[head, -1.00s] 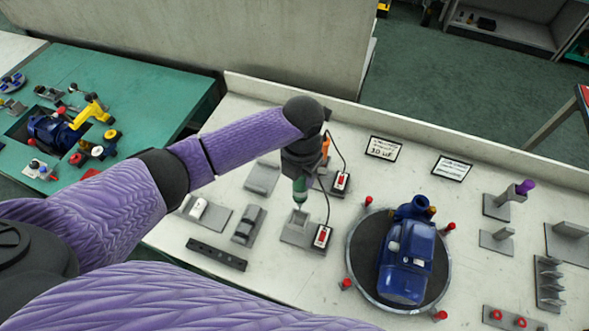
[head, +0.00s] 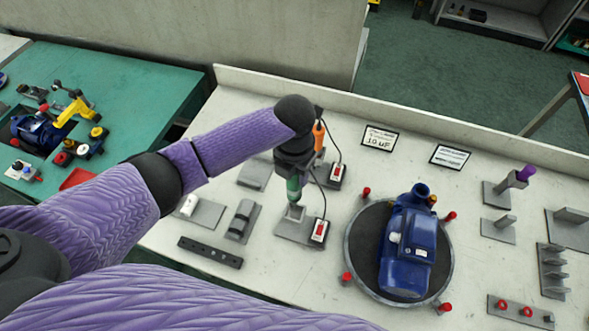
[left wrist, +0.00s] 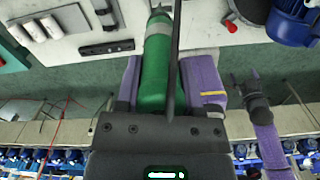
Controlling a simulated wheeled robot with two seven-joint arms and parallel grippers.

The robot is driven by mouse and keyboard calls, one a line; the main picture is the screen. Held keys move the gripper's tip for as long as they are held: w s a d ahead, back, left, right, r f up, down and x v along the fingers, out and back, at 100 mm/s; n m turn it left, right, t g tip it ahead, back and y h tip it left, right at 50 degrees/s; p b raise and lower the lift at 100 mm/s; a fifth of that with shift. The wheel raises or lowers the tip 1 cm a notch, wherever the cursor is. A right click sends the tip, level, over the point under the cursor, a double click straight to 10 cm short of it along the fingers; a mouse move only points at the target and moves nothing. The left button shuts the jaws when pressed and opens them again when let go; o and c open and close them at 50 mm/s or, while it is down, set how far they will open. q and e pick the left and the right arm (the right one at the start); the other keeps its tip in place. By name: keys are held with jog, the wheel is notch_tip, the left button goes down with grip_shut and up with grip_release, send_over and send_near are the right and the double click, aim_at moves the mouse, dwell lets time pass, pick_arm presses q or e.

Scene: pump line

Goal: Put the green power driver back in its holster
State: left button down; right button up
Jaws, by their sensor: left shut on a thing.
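The green power driver (head: 293,188) is upright in my left gripper (head: 292,172), low over a grey holster block (head: 293,232) in the head view. Its lower end meets or hangs just above the holster's top; I cannot tell whether it is inside. In the left wrist view the green driver body (left wrist: 155,65) lies between the two purple fingers of my left gripper (left wrist: 160,82), which are shut on it. A black cable runs from the driver to a red-switched box (head: 319,231) on the holster base.
An orange driver (head: 319,135) stands just behind, with its own red-switched box (head: 337,172). A blue pump (head: 408,245) sits on a round turntable (head: 352,272) with red knobs to the right. Grey fixtures and a dark perforated bar (head: 210,252) lie to the left.

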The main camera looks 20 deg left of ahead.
aim_at(294, 199)
pick_arm(q)
jog(key=shift+f+b, duration=1.85)
jog(key=shift+f, duration=0.9)
jog(key=shift+f+b, duration=2.4)
jog(key=shift+f, duration=0.7)
jog(key=shift+c, duration=0.7)
grip_release()
notch_tip(294, 199, up, 6)
jog(key=p, duration=0.6)
jog(key=shift+r, duration=0.15)
